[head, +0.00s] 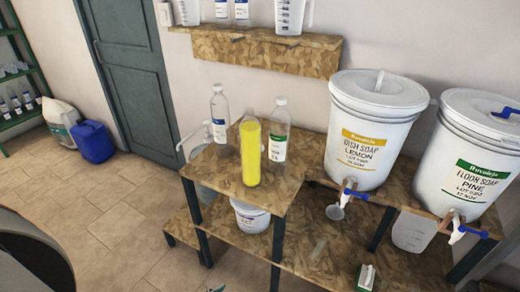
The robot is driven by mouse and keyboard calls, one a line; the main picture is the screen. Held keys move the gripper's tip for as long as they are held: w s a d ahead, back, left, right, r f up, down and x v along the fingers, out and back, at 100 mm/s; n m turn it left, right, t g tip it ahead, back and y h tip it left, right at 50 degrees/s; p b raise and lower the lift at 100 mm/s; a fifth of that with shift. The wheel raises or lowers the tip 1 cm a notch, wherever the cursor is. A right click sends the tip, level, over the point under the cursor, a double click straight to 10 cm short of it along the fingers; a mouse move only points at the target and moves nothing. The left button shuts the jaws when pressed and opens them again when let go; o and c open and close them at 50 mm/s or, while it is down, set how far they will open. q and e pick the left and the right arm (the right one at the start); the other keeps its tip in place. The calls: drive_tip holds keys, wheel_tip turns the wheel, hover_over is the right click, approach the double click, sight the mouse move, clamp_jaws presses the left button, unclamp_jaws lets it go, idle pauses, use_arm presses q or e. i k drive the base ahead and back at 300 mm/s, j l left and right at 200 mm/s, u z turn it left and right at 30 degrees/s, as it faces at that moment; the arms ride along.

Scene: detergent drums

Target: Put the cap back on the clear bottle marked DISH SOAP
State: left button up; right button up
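A bottle filled with yellow (250,155) stands upright at the front of the raised wooden stand (215,170). No cap shows on its top, and I see no label on the side facing me. Behind it on the left is a clear bottle with a blue label (219,115) and a pale cap. On the right is a clear bottle with a green label (279,132) and a white cap. Their small print is too small to read, so I cannot tell which is marked DISH SOAP. I cannot make out a loose cap.
Two white drums, DISH SOAP LEMON (367,125) and FLOOR SOAP PINE (462,155), stand at right with spigots. A white tub (251,217) sits under the stand. A wall shelf (270,52) holds bottles and jugs.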

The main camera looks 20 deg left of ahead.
sight(249, 128)
drive_tip(key=i+j+z, duration=0.25)
drive_tip(key=j, duration=1.3)
drive_tip(key=j+z, duration=0.25)
drive_tip(key=j, duration=1.25)
